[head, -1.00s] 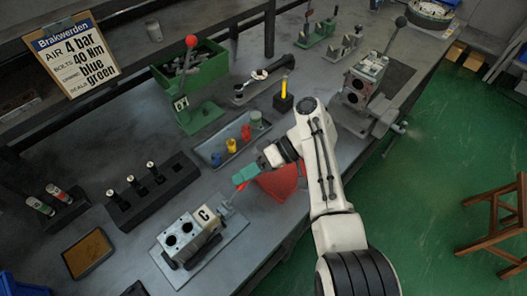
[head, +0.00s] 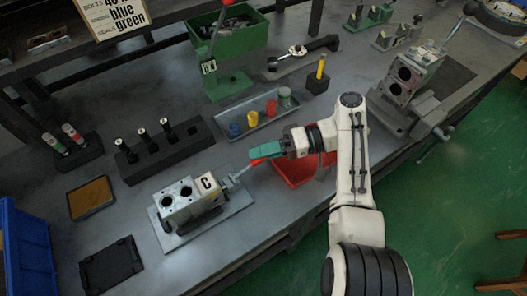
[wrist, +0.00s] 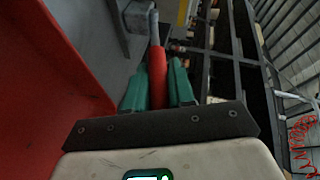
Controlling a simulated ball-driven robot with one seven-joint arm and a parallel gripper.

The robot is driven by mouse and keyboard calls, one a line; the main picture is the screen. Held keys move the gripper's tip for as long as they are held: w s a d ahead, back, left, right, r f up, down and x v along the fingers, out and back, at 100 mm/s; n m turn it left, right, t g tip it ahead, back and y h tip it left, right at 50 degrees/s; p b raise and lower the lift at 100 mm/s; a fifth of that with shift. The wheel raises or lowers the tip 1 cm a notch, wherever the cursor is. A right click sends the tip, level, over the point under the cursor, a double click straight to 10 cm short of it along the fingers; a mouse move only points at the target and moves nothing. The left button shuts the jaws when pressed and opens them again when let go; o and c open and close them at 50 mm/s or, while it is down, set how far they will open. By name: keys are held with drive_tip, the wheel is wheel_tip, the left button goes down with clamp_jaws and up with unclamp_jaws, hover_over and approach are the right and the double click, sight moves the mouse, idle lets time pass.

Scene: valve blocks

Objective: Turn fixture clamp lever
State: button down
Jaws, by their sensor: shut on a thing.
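The valve block marked C (head: 176,200), light grey with two dark bores on top, sits in a clamp fixture on a flat grey plate (head: 236,215) near the bench's front edge. The clamp lever (head: 238,174) is a thin grey rod at the block's right end, slanting up to the right to a red grip. My gripper (head: 262,153), with teal fingers, is shut on this red grip. In the wrist view the red grip (wrist: 157,75) stands between the two teal fingers, and its grey rod runs up beyond it. The lever's pivot is partly hidden.
A red bin (head: 300,172) lies close under my gripper at the bench edge. A grey tray (head: 258,118) with coloured parts is behind it. A black rack (head: 165,150) stands left. A second valve block (head: 405,80) is at right.

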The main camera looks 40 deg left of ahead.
drive_tip(key=shift+w, duration=0.15)
drive_tip(key=c, duration=1)
unclamp_jaws()
drive_tip(key=shift+c, duration=0.2)
drive_tip(key=b+v, duration=0.2)
drive_tip(key=v, duration=0.2)
drive_tip(key=b+v, duration=0.2)
drive_tip(key=v, duration=0.3)
drive_tip(key=shift+f, duration=0.25)
drive_tip(key=shift+b+v, duration=0.35)
drive_tip(key=shift+v, duration=0.55)
drive_tip(key=shift+d+r, duration=0.1)
drive_tip(key=shift+r, duration=0.1)
